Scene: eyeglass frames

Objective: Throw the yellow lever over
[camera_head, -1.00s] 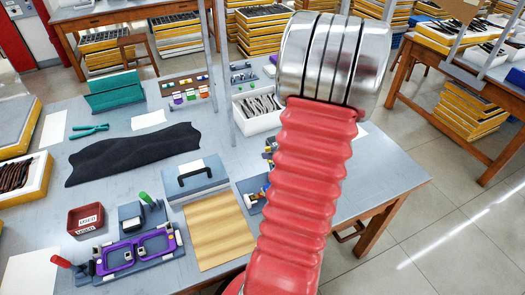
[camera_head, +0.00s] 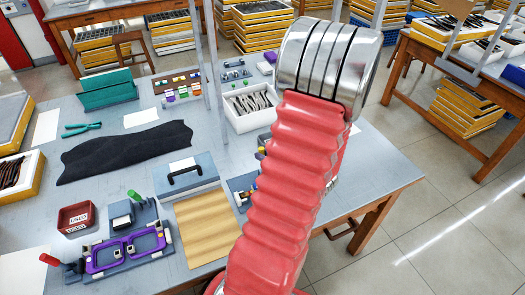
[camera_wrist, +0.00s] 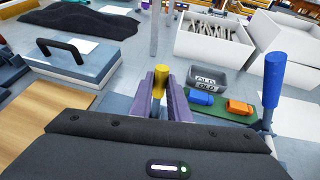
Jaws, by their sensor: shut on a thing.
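The yellow lever (camera_wrist: 160,79) stands up in the middle of the wrist view, with its tip above my jaws. My gripper (camera_wrist: 160,98) has its purple fingers on either side of the lever, shut on it. The lever's lower part and its mount are hidden by the fingers and my gripper's dark body. In the head view my red arm hides the gripper and most of the lever's place.
A blue-handled lever (camera_wrist: 273,85) stands to the right. A blue case (camera_wrist: 75,58) is left; a white box of frames (camera_wrist: 214,40) is behind.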

